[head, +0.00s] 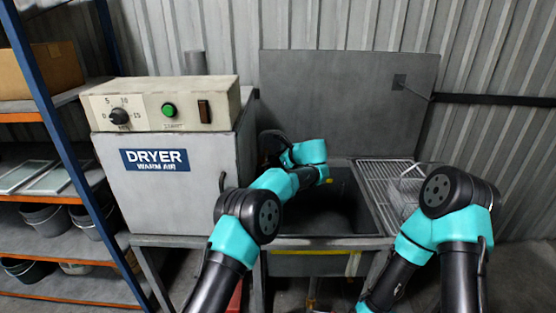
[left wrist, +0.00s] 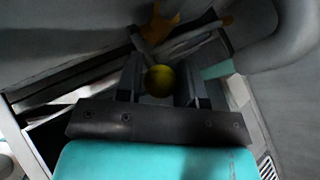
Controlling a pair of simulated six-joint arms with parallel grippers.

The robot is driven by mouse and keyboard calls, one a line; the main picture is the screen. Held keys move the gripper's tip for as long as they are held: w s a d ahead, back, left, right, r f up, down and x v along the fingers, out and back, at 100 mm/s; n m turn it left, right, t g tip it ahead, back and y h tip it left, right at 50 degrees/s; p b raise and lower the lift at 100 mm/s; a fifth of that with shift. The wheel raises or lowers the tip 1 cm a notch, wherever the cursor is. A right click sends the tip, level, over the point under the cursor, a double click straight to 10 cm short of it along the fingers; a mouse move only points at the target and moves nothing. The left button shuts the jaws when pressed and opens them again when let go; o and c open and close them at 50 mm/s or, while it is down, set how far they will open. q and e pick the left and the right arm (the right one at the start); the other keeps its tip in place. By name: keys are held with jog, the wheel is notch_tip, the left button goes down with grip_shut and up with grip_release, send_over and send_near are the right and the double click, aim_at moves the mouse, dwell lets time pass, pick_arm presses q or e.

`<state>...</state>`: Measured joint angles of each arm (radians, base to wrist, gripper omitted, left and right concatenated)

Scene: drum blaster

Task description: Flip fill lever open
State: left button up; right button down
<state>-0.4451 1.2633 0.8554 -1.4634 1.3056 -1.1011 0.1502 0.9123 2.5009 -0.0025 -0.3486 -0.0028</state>
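A round yellow knob (left wrist: 160,80), which looks like the end of the fill lever, shows in the left wrist view. My left gripper (left wrist: 162,92) has its two dark fingers apart, one on each side of the knob. Small gaps seem to show between knob and fingers; I cannot tell whether either touches it. A grey bar (left wrist: 190,38) with orange parts shows beyond the knob. In the head view the left gripper's fingers and the knob are hidden around my left wrist.
The grey tub (head: 320,242) with its raised lid (head: 345,95) stands in the middle. A wire rack (head: 385,180) lies on its right. The dryer (head: 165,180) stands close to the left arm. A shelf (head: 40,198) with buckets is at far left.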

pick_arm(q)
jog(key=o, duration=0.4)
jog(key=v, duration=1.7)
jog(key=shift+s, duration=0.2)
jog(key=shift+r, duration=0.1)
